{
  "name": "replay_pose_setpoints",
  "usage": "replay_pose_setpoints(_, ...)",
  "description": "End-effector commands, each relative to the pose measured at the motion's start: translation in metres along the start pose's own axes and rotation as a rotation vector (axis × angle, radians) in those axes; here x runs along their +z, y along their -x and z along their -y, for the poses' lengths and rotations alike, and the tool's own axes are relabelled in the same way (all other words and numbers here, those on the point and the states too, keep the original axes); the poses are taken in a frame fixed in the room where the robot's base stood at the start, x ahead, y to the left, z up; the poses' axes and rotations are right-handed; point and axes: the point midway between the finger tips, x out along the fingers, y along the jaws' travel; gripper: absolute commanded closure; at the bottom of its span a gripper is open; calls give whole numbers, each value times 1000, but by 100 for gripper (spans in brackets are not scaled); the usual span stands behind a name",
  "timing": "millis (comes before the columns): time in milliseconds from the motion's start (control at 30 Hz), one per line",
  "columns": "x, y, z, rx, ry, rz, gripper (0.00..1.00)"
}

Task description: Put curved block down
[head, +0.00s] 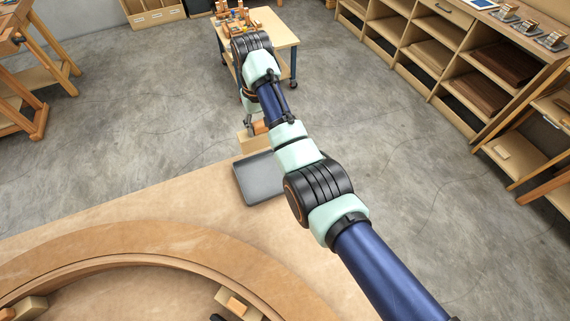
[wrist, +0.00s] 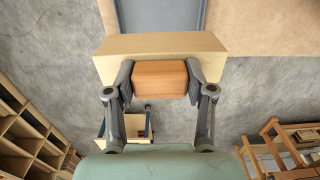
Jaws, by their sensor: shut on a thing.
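The curved block is a pale wooden block (head: 254,142) with an orange-brown grip piece. My gripper (wrist: 160,80) is shut on the orange-brown piece, with a dark finger on each side. The pale part (wrist: 160,44) extends beyond the fingers in the wrist view. In the head view my arm partly hides the block and the gripper. The block appears just past the far edge of the grey tray (head: 262,180), over or near the table edge. I cannot tell its height. The tray also shows behind the block in the wrist view (wrist: 160,14).
The worktable (head: 130,208) carries a large curved wooden form (head: 120,262) with blocks inside its curve, including one at its lower right (head: 238,303). A small wheeled table (head: 282,28) with items stands farther off. Shelves (head: 450,55) line the right. Open concrete floor lies between.

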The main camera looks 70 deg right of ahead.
Motion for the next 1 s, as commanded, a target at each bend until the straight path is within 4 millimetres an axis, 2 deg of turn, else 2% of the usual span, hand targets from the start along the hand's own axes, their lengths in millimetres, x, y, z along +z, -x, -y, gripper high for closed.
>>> replay_pose_setpoints(67, 0, 1, 0, 0, -5, 0, 95)
replay_pose_setpoints(167, 0, -11, 0, 0, -5, 0, 95)
replay_pose_setpoints(367, 0, -76, 0, 0, -4, 0, 95)
replay_pose_setpoints(400, 1, -79, 0, 0, -4, 3, 95)
replay_pose_setpoints(600, 0, -130, 0, 0, -4, 2, 95)
replay_pose_setpoints(700, 0, -140, 0, 0, -3, -1, 95)
replay_pose_setpoints(867, 0, -144, 0, 0, -3, 0, 95)
replay_pose_setpoints(1000, 1, -172, 0, 0, -3, 3, 95)
